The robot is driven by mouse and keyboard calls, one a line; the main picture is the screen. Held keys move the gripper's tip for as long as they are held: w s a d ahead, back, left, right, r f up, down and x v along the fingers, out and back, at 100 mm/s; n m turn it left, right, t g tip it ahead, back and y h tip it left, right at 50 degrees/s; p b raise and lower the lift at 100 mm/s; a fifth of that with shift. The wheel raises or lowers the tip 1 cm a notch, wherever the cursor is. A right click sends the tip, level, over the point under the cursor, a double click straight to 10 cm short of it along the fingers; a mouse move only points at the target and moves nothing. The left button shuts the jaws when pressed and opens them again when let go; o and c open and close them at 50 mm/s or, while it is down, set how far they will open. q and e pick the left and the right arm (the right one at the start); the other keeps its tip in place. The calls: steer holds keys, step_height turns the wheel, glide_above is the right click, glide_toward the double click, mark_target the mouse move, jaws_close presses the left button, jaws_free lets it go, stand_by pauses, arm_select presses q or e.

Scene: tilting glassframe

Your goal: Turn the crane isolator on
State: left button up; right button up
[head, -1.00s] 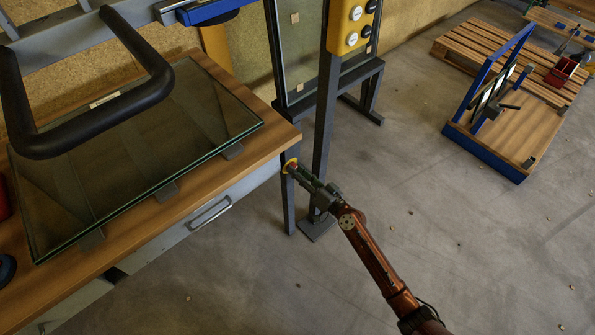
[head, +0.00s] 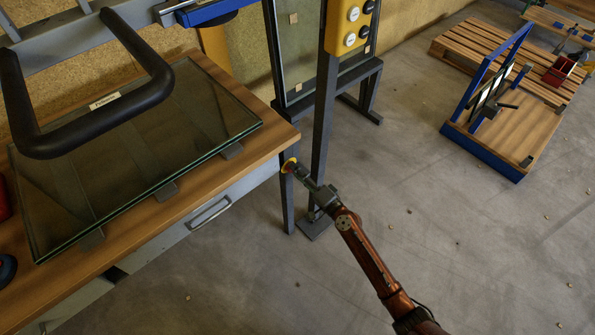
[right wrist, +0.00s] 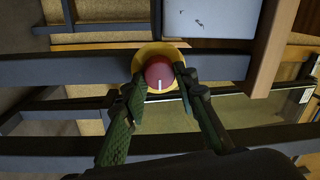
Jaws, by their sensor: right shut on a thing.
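The crane isolator is a red rotary knob (right wrist: 159,73) on a round yellow plate (right wrist: 147,52), fixed to a dark metal upright. In the right wrist view the knob's white mark runs up and down. In the head view the yellow plate (head: 289,164) shows small beside the bench corner, with the knob mostly hidden. My right gripper (head: 300,171) reaches it from the lower right. In the right wrist view its two green fingers (right wrist: 157,88) are closed on the knob's left and right sides. My left gripper is not in view.
A wooden bench (head: 262,142) with a glass pane (head: 190,115) stands at left, close to my right gripper. A black handle bar (head: 150,92) is above the pane. A yellow button box (head: 340,28) tops a post (head: 322,125).

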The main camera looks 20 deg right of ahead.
steer(key=shift+d, duration=0.1)
stand_by(0.3)
steer(key=o, duration=0.9)
steer(key=shift+c, duration=0.2)
steer(key=o, duration=0.3)
steer(key=v, duration=1.2)
steer(key=shift+f, duration=0.1)
